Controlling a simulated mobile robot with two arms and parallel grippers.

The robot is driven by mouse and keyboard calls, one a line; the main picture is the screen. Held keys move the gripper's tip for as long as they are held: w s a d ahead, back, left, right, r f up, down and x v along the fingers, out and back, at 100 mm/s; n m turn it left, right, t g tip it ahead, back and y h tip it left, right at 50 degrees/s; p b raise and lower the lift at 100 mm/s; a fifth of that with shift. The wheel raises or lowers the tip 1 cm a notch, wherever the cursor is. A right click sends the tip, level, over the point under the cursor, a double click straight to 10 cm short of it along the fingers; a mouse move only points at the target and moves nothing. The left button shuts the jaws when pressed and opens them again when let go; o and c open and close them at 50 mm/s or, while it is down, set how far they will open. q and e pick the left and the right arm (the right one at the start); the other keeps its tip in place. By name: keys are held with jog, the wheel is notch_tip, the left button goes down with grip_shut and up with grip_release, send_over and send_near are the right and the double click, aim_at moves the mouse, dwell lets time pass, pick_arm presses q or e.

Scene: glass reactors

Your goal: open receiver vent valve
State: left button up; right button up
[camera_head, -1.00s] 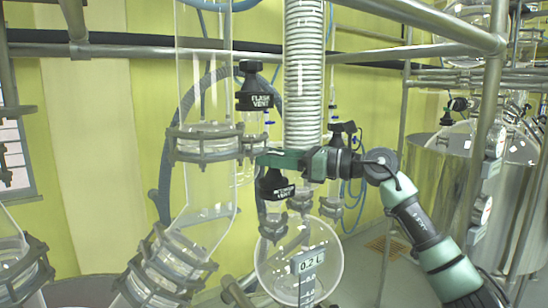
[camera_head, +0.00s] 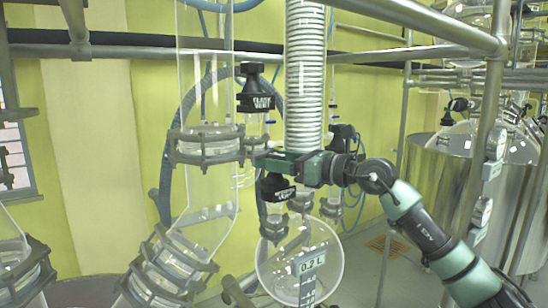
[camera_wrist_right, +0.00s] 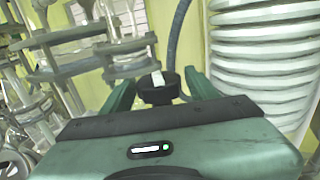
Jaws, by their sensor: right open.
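The receiver vent valve is a black knob with a white label ending in "VENT" (camera_head: 277,189), low in the middle of the head view, above the round glass receiver (camera_head: 300,262). My right gripper (camera_head: 266,160) reaches in from the right with its fingers just above this label. In the right wrist view a black round cap (camera_wrist_right: 159,89) with a pale mark lies between the two green fingers, which stand apart on either side. I cannot tell whether the fingers touch it. My left gripper is not in view.
A ribbed white column (camera_head: 305,75) stands close behind the gripper. A clear glass tube with grey clamps (camera_head: 205,143) is to its left. Metal rails (camera_head: 400,52) cross above my arm.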

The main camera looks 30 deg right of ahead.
jog(key=shift+s+d+r+m+t+h+p, duration=0.1)
jog(key=shift+s+r+m+t+h+p, duration=0.1)
jog(key=shift+m+t+h+p, duration=0.45)
jog(key=shift+f+h+b, duration=0.1)
jog(key=shift+h+b, duration=0.2)
jog(key=shift+h, duration=0.15)
jog(key=shift+m+h+b, duration=0.4)
jog(key=shift+m+h, duration=0.25)
jog(key=shift+h, duration=0.15)
jog(key=h+b, duration=0.1)
jog(key=m+h+b, duration=0.1)
jog(key=m+t+h+b, duration=0.1)
jog(key=shift+a+f, duration=0.25)
jog(key=h, duration=0.1)
jog(key=m+h, duration=0.1)
jog(key=shift+w+r+m+h+b, duration=0.1)
jog(key=shift+r+m+h+b, duration=0.2)
jog(key=shift+b, duration=0.1)
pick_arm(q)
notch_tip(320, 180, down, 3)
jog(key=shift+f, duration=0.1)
pick_arm(e)
jog(key=shift+d, duration=0.1)
